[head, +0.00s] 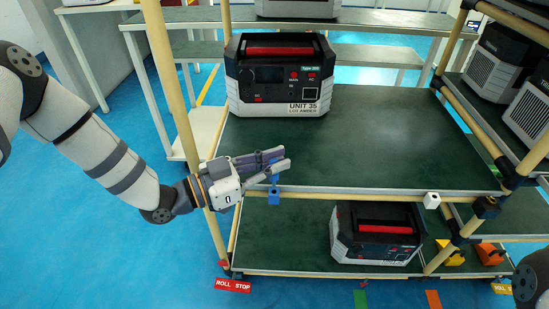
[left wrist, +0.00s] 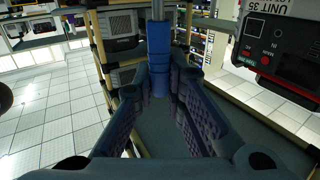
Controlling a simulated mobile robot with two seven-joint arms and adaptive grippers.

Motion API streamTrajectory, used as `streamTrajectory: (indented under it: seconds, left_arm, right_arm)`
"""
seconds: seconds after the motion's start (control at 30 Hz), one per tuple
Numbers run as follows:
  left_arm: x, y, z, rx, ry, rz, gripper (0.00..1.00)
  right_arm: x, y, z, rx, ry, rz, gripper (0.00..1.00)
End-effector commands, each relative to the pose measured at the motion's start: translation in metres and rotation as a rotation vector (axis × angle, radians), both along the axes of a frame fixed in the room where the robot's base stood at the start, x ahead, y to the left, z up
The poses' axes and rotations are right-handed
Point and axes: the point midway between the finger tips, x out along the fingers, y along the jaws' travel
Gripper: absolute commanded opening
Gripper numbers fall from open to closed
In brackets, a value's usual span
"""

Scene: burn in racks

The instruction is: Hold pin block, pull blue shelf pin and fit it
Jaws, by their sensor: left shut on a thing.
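My left gripper (head: 280,162) reaches in from the left over the front edge of the upper shelf. Its fingers are closed on the blue shelf pin (head: 274,181). In the left wrist view the blue pin (left wrist: 159,62) stands between the fingertips, with a grey rod above it. In the head view a small blue block (head: 274,199) sits at the shelf's front edge, directly below the fingers; I cannot tell whether the pin is still inside it. A small white block (head: 432,201) is on the same edge, farther right. My right gripper is out of view.
A power unit (head: 282,75) stands at the back left of the green upper shelf (head: 365,145); another (head: 376,232) sits on the lower shelf. A tan rack post (head: 176,95) rises close to my left arm. The upper shelf's middle is clear.

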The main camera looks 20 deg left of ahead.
Motion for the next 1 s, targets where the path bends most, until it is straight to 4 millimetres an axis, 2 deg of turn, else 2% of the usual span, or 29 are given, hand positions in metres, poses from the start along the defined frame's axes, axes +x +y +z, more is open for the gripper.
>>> streamTrajectory:
  seconds: [0.07,0.1,0.13,1.0]
  left_arm:
    - [0.0002,-0.0001,0.0011,0.0,-0.001,0.0,0.0]
    - [0.0002,-0.0001,0.0012,0.0,-0.001,0.0,0.07]
    - [0.0002,-0.0001,0.0012,0.0,-0.001,0.0,0.0]
    - [0.0001,-0.0002,0.0015,0.0,-0.001,-0.001,0.0]
  right_arm:
    - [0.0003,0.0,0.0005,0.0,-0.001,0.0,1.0]
    - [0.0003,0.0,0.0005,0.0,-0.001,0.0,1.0]
    - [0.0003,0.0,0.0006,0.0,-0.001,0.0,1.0]
    - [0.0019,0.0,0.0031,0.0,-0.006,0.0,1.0]
